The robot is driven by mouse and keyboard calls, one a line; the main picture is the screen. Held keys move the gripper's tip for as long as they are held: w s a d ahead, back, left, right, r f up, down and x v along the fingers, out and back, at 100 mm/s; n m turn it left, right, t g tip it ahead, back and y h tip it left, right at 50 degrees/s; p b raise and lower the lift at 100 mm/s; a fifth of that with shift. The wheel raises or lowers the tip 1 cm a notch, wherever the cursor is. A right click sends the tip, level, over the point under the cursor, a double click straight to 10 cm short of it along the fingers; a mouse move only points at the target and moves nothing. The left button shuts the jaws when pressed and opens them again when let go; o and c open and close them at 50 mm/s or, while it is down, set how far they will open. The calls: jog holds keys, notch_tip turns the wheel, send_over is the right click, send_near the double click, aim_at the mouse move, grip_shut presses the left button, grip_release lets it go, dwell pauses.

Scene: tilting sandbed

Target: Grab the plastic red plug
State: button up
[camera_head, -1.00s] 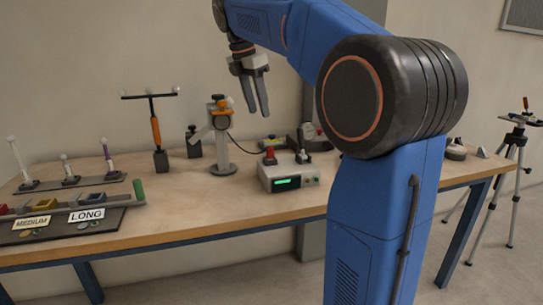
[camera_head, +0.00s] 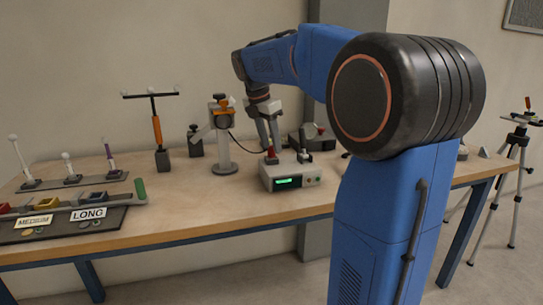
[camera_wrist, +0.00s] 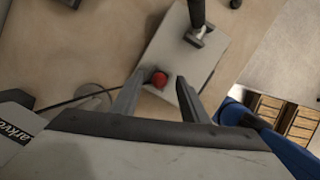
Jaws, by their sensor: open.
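The red plug (camera_head: 271,155) stands upright on top of a light grey box with a green display (camera_head: 290,177). In the wrist view the plug (camera_wrist: 159,80) shows from above as a round red knob near the box's edge. My gripper (camera_head: 270,147) points down over the box, with its fingertips close to the plug. In the wrist view my gripper (camera_wrist: 158,88) is open, with one finger on each side of the plug and gaps showing beside it. Whether the fingertips are level with the plug or above it is hard to tell.
A black post (camera_wrist: 197,20) stands on the box beside the plug. A grey stand with an orange part (camera_head: 222,140) is left of the box, with a dark cable running from it. Trays with small rods and coloured blocks (camera_head: 75,205) fill the left table end.

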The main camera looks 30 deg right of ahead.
jog(key=shift+x, duration=1)
grip_shut()
